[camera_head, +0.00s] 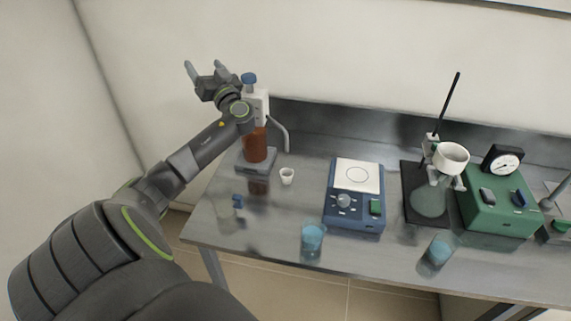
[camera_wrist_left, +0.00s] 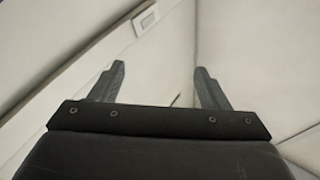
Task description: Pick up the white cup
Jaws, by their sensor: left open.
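The small white cup (camera_head: 287,176) stands upright on the metal table, right of the brown bottle's base and left of the blue device. My left gripper (camera_head: 204,68) is open and empty, raised high near the back wall, up and to the left of the cup and apart from it. In the left wrist view, the two fingers of my left gripper (camera_wrist_left: 158,85) are spread with nothing between them, and only walls show beyond. The cup is not in the left wrist view. My right gripper is not in view.
A brown bottle (camera_head: 255,145) with a dispenser stands behind my left forearm. Table around the cup's front is clear.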

